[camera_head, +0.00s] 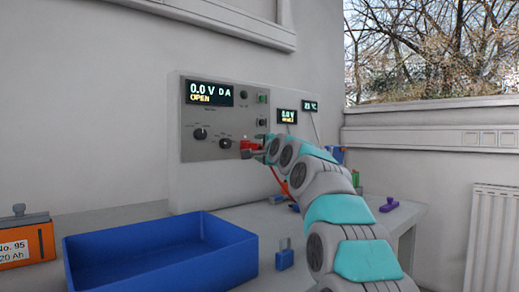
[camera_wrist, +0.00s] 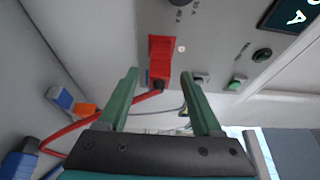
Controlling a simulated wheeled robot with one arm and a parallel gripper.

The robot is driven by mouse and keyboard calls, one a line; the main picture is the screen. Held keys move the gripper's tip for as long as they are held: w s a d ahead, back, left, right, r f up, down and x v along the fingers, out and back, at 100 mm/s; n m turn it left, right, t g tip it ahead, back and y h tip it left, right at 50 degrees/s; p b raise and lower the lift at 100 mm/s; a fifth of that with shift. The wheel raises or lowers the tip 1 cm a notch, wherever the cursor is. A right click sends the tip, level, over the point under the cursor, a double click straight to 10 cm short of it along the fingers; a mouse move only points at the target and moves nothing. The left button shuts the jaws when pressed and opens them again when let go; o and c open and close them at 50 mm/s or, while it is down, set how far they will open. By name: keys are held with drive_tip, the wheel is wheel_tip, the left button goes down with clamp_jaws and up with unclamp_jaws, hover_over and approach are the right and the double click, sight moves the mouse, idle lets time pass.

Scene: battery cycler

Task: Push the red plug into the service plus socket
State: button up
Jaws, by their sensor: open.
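The red plug (camera_wrist: 160,68) is at the face of the grey instrument panel (camera_head: 222,118), with a red cable (camera_wrist: 105,124) running off its lower end. In the wrist view a squarish red part (camera_wrist: 162,44) adjoins it on the panel; I cannot tell whether this is the socket's rim or how deep the plug sits. My gripper (camera_wrist: 160,76) is open, with its green fingers on either side of the plug and gaps visible. In the head view my gripper (camera_head: 253,149) is at the panel's lower right, where the red plug (camera_head: 247,143) shows small.
A blue tray (camera_head: 160,268) stands on the bench, with an orange battery (camera_head: 25,242) left of it and a blue padlock (camera_head: 284,259) right of it. A purple piece (camera_head: 388,205) lies farther right. Blue (camera_wrist: 60,97) and orange (camera_wrist: 85,109) connectors show left in the wrist view.

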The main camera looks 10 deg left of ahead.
drive_tip(key=shift+v, duration=0.85)
drive_tip(key=shift+s+d+b, duration=0.15)
drive_tip(key=shift+s+b, duration=0.15)
drive_tip(key=shift+b+v, duration=0.35)
drive_tip(key=shift+v, duration=2.3)
